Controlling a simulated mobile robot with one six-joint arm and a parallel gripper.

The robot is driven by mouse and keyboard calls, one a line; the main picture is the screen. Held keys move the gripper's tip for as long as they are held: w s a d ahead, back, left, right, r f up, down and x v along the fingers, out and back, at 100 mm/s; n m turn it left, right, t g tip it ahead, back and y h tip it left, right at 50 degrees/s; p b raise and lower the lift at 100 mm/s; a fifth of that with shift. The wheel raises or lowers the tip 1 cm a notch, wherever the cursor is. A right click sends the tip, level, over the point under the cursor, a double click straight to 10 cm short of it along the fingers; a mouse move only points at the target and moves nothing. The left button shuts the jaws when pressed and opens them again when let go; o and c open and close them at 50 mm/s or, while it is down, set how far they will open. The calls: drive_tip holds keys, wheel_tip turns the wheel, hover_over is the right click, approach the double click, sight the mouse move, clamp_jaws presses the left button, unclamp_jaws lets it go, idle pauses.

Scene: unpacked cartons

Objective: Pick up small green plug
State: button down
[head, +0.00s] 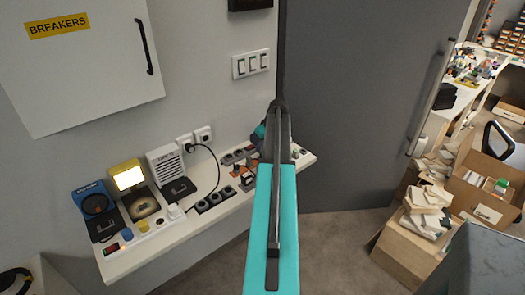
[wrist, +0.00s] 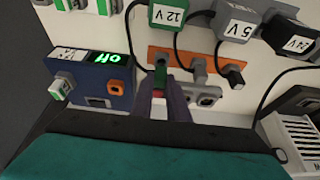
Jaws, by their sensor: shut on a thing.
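The small green plug (wrist: 160,78) shows in the wrist view at the left end of an orange socket strip (wrist: 184,57). My gripper (wrist: 171,98) is shut on the plug, with its dark purple fingers partly covering it. I cannot tell whether the plug is still seated in the strip. In the head view my teal arm reaches over the shelf and hides the gripper and the plug.
A grey plug (wrist: 200,70) and a black plug (wrist: 235,76) sit close by along the orange strip. A blue box with a green display (wrist: 92,85) is to the left. In the head view the white shelf (head: 120,266) is crowded with devices, and a dark door (head: 350,110) is to the right.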

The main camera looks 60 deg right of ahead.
drive_tip(key=shift+r+b, duration=0.9)
drive_tip(key=shift+r, duration=3.2)
